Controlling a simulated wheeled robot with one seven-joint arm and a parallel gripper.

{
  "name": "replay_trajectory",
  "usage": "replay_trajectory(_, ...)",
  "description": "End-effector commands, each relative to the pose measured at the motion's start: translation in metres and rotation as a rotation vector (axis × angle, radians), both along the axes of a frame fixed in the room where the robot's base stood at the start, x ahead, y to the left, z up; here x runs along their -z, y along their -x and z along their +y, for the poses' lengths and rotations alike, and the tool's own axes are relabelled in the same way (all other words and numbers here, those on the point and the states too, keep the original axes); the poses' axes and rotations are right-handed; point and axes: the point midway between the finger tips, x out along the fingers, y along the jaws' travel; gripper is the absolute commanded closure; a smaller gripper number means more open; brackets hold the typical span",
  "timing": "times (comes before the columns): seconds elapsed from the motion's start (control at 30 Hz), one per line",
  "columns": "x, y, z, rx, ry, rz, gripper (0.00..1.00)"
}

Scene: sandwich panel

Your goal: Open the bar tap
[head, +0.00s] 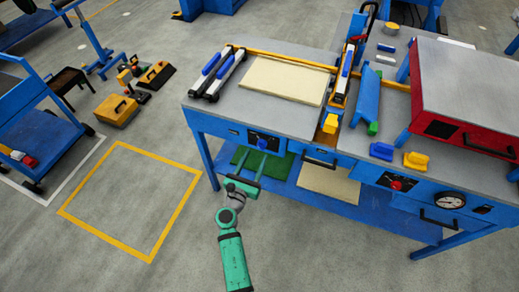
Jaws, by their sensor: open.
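A black plate (264,142) with a small blue knob on it is set in the front of the blue workbench (345,172). A second black plate (397,182) with a red knob is further right on the same front, left of a round white gauge (449,200). I cannot tell from the picture which of these fittings is the bar tap. My green gripper (250,160) is open and looks empty. It points at the bench front, and its fingertips show just below the blue-knob plate. I cannot tell whether they touch anything.
A bench handle (320,160) sticks out between the two plates. A red-sided press (463,100) stands on the right of the bench top. Yellow-and-black tools (117,109) lie on the floor at left. The yellow-outlined floor square (130,200) is clear.

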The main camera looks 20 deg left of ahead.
Motion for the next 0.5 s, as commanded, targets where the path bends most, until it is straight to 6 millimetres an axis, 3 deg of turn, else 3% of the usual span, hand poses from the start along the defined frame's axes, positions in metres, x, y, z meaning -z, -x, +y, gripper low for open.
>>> replay_trajectory(0.2,0.0,-0.035,-0.002,0.002,-0.001,0.0,0.51)
replay_trajectory(0.5,0.001,-0.052,-0.002,0.001,-0.001,0.001,0.51)
